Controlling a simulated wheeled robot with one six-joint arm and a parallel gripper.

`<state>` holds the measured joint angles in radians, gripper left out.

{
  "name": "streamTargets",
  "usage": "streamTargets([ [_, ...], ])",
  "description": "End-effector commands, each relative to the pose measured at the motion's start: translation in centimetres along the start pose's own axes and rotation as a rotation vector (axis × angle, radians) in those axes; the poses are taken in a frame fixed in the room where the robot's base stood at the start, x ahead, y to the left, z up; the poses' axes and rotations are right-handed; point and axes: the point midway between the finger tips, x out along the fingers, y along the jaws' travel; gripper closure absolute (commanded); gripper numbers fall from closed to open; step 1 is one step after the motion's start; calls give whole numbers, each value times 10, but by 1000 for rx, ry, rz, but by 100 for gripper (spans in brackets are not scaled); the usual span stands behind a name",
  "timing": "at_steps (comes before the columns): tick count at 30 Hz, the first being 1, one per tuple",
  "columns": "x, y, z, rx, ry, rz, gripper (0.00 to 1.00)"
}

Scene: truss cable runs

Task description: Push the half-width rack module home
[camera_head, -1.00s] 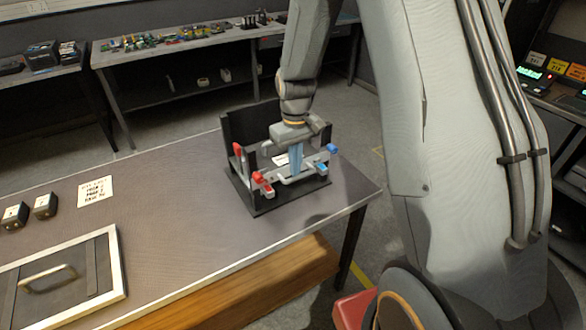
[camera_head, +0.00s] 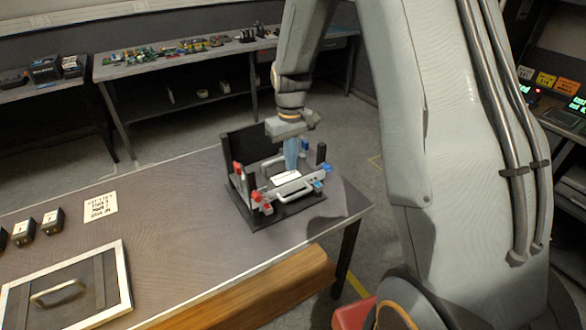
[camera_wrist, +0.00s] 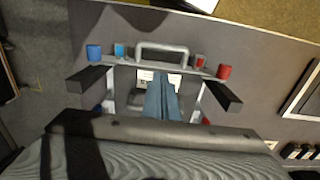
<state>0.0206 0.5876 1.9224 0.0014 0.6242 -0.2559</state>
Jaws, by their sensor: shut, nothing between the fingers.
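The rack module has a grey front bar with a handle (camera_head: 293,188) and a white label (camera_head: 285,177) on top. It sits in a black open rack frame (camera_head: 240,146) on the bench. Its handle (camera_wrist: 162,47) also shows in the wrist view. Red levers (camera_head: 257,197) are at its left and blue levers (camera_head: 317,184) at its right in the head view. My gripper (camera_head: 291,167) is shut and empty, with blue fingers pointing down over the module, behind the handle. In the wrist view the fingertips (camera_wrist: 160,82) partly cover the label. How deep the module sits is unclear.
On the bench are a paper note (camera_head: 100,206), several small black blocks (camera_head: 52,221) and a framed panel with a handle (camera_head: 68,290). Bare bench top lies left of the rack. Black posts (camera_head: 321,153) stand at the rack's corners. A back shelf (camera_head: 190,62) holds small parts.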

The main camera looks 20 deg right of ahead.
Motion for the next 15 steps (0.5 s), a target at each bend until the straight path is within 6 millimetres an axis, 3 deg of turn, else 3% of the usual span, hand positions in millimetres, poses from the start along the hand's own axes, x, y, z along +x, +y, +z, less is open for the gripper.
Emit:
streamTargets([
  [4,-15,-1,4,0,-9,-2,100],
  [14,-15,-1,6,0,-16,-4,100],
  [15,-15,-1,6,0,-16,-4,93],
])
